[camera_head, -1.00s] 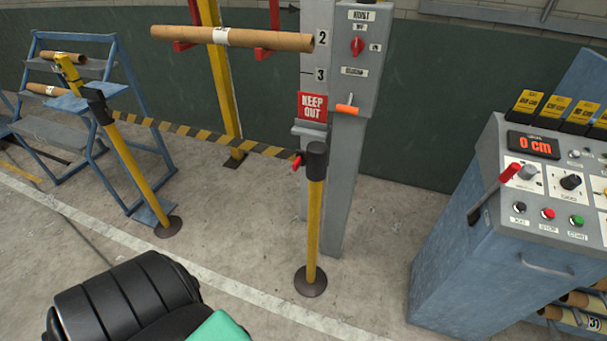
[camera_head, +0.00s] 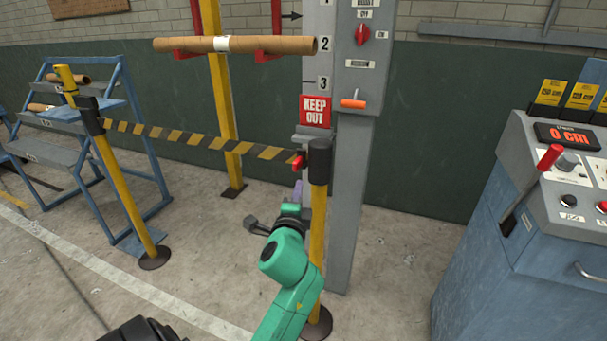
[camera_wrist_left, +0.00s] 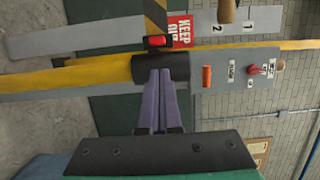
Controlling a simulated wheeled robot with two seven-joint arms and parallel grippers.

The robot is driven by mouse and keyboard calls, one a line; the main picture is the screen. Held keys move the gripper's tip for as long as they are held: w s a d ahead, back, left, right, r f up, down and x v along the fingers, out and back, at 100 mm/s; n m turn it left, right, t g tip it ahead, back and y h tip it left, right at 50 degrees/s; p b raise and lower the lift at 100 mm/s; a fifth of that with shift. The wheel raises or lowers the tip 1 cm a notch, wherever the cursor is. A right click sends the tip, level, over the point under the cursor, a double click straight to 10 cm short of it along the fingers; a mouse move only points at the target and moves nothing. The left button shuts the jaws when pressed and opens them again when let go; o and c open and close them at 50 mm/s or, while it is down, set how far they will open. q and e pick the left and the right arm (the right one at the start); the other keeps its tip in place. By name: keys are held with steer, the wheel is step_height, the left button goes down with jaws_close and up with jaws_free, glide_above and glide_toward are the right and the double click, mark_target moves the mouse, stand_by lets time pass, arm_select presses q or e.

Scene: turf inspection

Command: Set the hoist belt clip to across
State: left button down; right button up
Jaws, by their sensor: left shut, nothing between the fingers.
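The red belt clip (camera_head: 299,161) sits at the right end of the yellow-and-black belt (camera_head: 200,139), against the black head of the right yellow post (camera_head: 319,158). The belt spans from the left yellow post (camera_head: 117,175) to this post. My left gripper (camera_head: 298,188) is shut and empty, just below the clip in the head view. In the left wrist view its purple fingers (camera_wrist_left: 162,75) point at the black post head (camera_wrist_left: 160,66), with the red clip (camera_wrist_left: 156,41) beyond it. Whether the fingertips touch the head, I cannot tell. My right gripper is not in view.
A grey hoist column (camera_head: 353,200) with a KEEP OUT sign (camera_head: 315,111) and an orange-handled lever (camera_head: 353,104) stands behind the post. Open floor lies between post and console.

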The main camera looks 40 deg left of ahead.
arm_select(q)
glide_toward(305, 160)
steer(key=x, duration=0.4)
steer(key=shift+w, duration=0.3)
steer(key=shift+a, duration=0.1)
